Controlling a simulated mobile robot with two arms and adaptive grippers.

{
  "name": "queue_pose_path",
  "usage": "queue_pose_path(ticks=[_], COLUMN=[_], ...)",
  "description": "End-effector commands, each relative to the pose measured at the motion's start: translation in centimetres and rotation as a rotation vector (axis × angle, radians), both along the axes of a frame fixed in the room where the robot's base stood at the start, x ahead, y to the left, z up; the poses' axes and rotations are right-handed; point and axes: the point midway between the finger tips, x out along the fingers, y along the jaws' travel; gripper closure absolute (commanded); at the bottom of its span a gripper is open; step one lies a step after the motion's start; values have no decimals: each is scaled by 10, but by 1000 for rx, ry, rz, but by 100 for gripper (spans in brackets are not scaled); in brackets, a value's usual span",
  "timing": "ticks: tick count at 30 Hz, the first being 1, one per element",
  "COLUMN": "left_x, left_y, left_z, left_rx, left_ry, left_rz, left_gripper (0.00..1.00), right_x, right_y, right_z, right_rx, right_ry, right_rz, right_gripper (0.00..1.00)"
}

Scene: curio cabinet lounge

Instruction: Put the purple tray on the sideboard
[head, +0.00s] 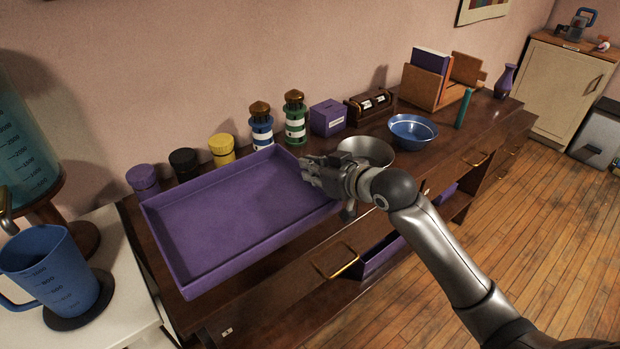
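The purple tray (235,215) is a large, shallow, empty rectangular tray at the left end of the dark wooden sideboard (455,150). Its front side reaches the sideboard's front edge. I cannot tell whether its whole base rests on the top. My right gripper (318,172) is at the tray's right wall, with its fingers over the rim and hiding part of it. Whether the fingers are closed on the rim is not clear. My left gripper is not in view.
Purple, black and yellow jars (221,149), two lighthouse figures (295,118) and a purple box (328,117) stand behind the tray. A metal bowl (368,150) and a blue bowl (412,130) are to the right. A blue jug (52,268) stands on the white surface at left.

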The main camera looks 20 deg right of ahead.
Motion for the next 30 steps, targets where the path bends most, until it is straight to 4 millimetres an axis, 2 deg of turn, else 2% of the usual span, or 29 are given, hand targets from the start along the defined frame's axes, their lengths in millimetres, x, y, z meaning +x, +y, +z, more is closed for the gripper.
queue_pose_path(ticks=[3, 6, 12, 20, 26, 30], left_x=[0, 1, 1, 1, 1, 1], left_y=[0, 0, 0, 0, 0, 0], left_z=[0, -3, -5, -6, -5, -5], left_rx=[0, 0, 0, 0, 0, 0], left_ry=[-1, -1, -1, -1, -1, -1], left_rz=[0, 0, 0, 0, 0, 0], left_gripper=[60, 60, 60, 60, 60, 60], right_x=[25, 40, 61, 71, 71, 71], right_y=[-6, -10, -16, -18, -19, -19], right_z=[-9, -32, -56, -68, -96, -99], right_rx=[6, 7, 6, 5, 6, 4], right_ry=[-2, 2, -2, -3, -1, -5], right_rz=[-1, -1, 0, 1, -1, 0], right_gripper=[100, 100, 100, 100, 100, 100])
